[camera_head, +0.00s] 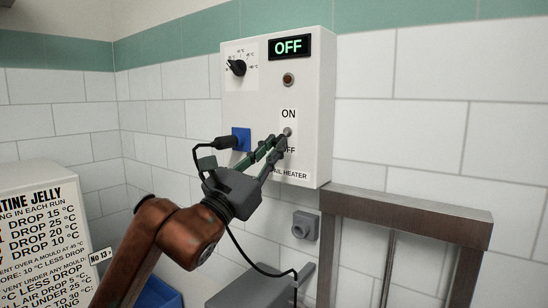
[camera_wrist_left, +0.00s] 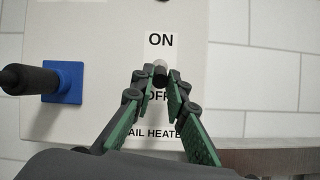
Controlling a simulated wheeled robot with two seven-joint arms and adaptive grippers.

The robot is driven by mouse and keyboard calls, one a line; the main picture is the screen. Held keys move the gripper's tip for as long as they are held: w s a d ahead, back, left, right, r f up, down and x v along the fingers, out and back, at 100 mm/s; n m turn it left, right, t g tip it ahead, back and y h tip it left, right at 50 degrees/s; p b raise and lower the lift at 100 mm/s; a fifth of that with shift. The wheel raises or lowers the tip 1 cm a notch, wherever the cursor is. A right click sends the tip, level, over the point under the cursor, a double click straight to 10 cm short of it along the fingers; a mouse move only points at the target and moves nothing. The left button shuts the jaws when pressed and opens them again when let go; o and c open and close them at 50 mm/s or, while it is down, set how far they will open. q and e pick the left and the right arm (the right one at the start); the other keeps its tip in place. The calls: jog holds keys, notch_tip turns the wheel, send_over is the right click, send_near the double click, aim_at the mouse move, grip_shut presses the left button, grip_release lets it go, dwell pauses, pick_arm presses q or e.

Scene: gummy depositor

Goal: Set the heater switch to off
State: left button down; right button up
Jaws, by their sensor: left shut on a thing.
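The heater box (camera_head: 312,110) is a white panel on the tiled wall. Its switch lever (camera_head: 287,132) has a small grey rounded tip, just below the ON label (camera_head: 288,114) and above the partly covered OFF label. In the left wrist view the lever tip (camera_wrist_left: 160,68) shows between the fingertips. My left gripper (camera_head: 281,139) has its green-padded fingers shut on the lever; they hide its lower part. I cannot tell the lever's exact tilt. The display (camera_head: 289,47) reads OFF in green. The lamp (camera_head: 288,79) below it looks dark red. My right gripper is not in view.
A black dial (camera_head: 236,68) is at the box's upper left. A blue plate (camera_wrist_left: 64,82) with a black plug and cable (camera_wrist_left: 28,79) sits left of the switch, close to my gripper. A brown metal frame (camera_head: 405,213) stands at lower right. A printed sign (camera_head: 40,240) stands at left.

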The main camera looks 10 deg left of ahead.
pick_arm(q)
jog(key=shift+w+f, duration=0.1)
dwell(0.3)
jog(key=c, duration=1.9)
grip_release()
jog(key=v, duration=1.2)
jog(key=shift+f, duration=0.1)
jog(key=shift+d, duration=0.1)
